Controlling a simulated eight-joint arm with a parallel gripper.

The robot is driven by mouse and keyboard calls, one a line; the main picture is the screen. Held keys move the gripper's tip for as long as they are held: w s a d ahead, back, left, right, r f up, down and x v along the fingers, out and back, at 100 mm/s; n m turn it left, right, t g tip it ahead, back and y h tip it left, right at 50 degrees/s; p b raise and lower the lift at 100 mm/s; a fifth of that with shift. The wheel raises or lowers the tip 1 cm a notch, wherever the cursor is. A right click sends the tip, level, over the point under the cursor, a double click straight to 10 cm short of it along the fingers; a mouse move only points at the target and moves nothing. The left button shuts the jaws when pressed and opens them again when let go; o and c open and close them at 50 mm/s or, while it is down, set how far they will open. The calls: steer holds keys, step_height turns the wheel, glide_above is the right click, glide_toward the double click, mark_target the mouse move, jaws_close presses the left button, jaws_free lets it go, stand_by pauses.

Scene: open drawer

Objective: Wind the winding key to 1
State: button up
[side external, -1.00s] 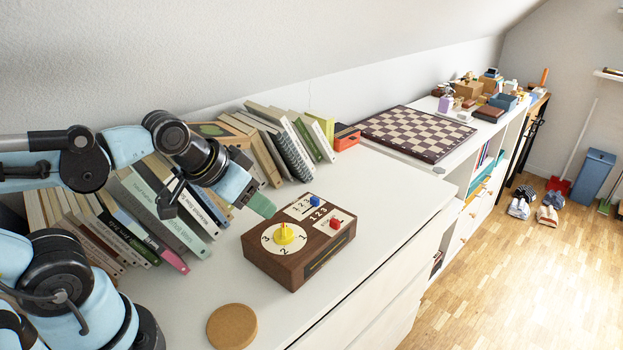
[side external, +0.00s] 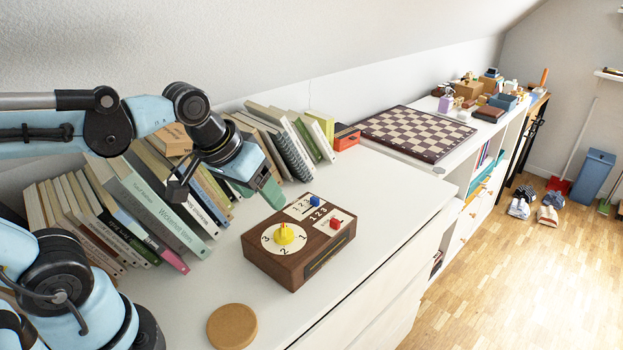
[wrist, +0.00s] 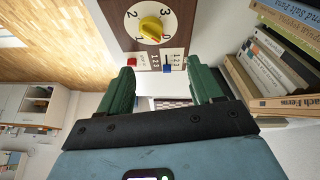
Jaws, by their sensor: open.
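The winding key (side external: 283,233) is a yellow knob on a white round dial marked 1, 2 and 3, on top of a brown wooden box (side external: 318,262). In the wrist view the yellow key (wrist: 151,28) sits at the top middle, beyond my fingertips. My gripper (side external: 270,193) is above and behind the box, apart from the key. In the wrist view my gripper (wrist: 160,75) has its two green fingers wide apart with nothing between them.
Leaning books (side external: 150,205) stand along the wall behind and left of the box. A round cork coaster (side external: 232,326) lies at the front. A chessboard (side external: 417,133) lies farther right. The white top between coaster and box is clear.

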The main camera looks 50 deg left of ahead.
mark_target(283, 228)
steer(key=w+d+r+n+g, duration=0.1)
steer(key=w+r+n+g, duration=0.3)
steer(key=n+g, duration=0.3)
steer(key=shift+n+t, duration=0.4)
steer(key=shift+t, duration=0.3)
steer(key=shift+s+d+f, duration=0.1)
steer(key=shift+f, duration=2.95)
steer(key=shift+d+f, duration=0.1)
steer(key=shift+f, duration=2.95)
steer(key=shift+c, duration=0.3)
steer(key=c, duration=1)
